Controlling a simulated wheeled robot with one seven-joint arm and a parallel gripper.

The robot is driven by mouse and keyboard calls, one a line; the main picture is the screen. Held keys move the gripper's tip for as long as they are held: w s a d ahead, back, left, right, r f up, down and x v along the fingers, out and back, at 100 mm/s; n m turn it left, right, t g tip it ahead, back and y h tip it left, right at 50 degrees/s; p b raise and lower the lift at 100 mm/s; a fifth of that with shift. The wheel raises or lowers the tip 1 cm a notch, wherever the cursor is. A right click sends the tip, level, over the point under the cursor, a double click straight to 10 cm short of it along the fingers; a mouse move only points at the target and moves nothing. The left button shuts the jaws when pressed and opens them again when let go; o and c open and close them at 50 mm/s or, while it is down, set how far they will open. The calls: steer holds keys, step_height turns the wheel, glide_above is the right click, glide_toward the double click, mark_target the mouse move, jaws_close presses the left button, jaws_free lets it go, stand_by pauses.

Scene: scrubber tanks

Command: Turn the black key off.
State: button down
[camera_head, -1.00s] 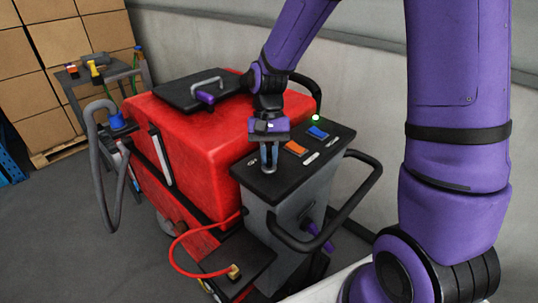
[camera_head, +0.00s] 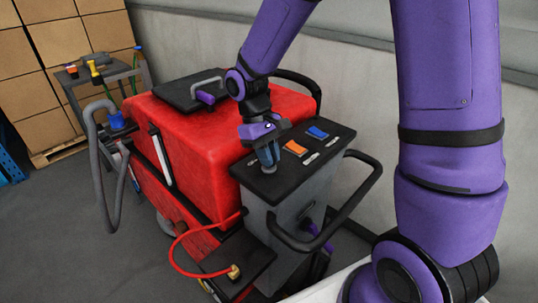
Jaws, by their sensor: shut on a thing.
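The red scrubber (camera_head: 190,135) carries a dark control panel (camera_head: 275,184) on top of its grey rear column. My gripper (camera_head: 269,163) points down at the left part of this panel, tilted and turned, with its fingertips at the panel surface. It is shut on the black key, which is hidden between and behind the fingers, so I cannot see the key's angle. No lit lamp shows on the panel.
An orange switch (camera_head: 295,147) and a blue switch (camera_head: 317,132) sit right of my gripper. A black handlebar (camera_head: 345,215) loops around the column's right side. A red hose (camera_head: 186,241) hangs at the front left. A small cart (camera_head: 100,72) and stacked boxes stand behind.

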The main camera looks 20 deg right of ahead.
stand_by(0.4)
steer(key=c, duration=1.1)
jaws_free()
steer(key=shift+c, duration=0.2)
steer(key=v, duration=1.1)
